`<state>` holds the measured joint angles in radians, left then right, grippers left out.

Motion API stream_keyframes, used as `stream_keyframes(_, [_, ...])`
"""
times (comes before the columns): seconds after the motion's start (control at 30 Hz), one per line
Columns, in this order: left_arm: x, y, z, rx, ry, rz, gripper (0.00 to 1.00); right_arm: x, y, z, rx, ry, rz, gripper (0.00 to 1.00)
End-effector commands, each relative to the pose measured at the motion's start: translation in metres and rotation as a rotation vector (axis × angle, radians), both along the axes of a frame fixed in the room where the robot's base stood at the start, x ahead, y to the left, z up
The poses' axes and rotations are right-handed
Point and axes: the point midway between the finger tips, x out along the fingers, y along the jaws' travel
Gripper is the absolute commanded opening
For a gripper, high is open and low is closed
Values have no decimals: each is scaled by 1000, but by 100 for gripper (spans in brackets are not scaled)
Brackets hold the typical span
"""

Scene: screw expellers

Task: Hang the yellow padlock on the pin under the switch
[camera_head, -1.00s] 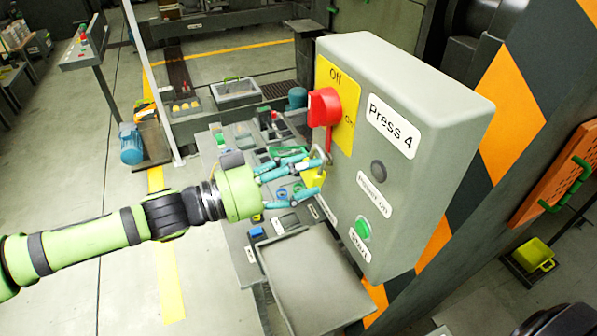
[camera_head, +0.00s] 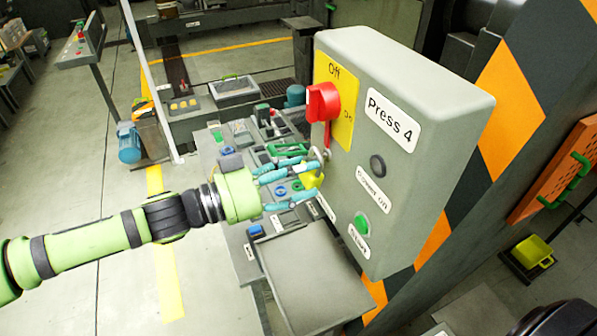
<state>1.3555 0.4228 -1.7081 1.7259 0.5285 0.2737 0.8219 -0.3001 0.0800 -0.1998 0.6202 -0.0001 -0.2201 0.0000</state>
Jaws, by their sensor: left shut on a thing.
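The yellow padlock (camera_head: 311,180) is small and partly hidden between the teal fingers of my left gripper (camera_head: 313,181). The gripper is shut on its body. The grey shackle (camera_head: 320,154) points up, close to the left face of the grey Press 4 box (camera_head: 385,140). The red switch (camera_head: 323,102) sits on a yellow plate with Off and On marks. A red strip (camera_head: 327,136) hangs below the switch, just above the shackle. The pin is too small to make out, and I cannot tell whether the shackle is around it. My right gripper is not in view.
A grey tray-like panel (camera_head: 312,275) lies below the box. A work surface with several tools and parts (camera_head: 240,130) is behind the gripper. A striped post (camera_head: 505,110) stands to the right. The floor at the left is mostly clear.

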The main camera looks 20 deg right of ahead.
Motion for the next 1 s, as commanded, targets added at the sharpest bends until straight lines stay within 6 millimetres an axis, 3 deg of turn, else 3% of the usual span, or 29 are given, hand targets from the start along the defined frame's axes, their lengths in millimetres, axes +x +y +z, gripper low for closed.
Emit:
stream_keyframes(0.2, [0, 0, 1, -1, 0, -1, 1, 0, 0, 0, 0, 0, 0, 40])
stream_keyframes(0.23, [0, 0, 1, -1, 0, -1, 59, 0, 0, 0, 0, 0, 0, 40])
stream_keyframes(0.3, [0, 0, 1, -1, 0, -1, 82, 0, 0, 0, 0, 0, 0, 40])
stream_keyframes(0.57, [0, 0, 0, 0, 0, 0, 82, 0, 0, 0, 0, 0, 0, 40])
stream_keyframes(0.6, [0, 0, 0, 1, 0, 0, 94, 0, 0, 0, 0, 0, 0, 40])
stream_keyframes(0.63, [0, 0, 0, 1, 0, 0, 100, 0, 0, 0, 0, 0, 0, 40])
stream_keyframes(1.0, [0, 1, 0, 0, 0, 0, 100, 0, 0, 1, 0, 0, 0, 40])
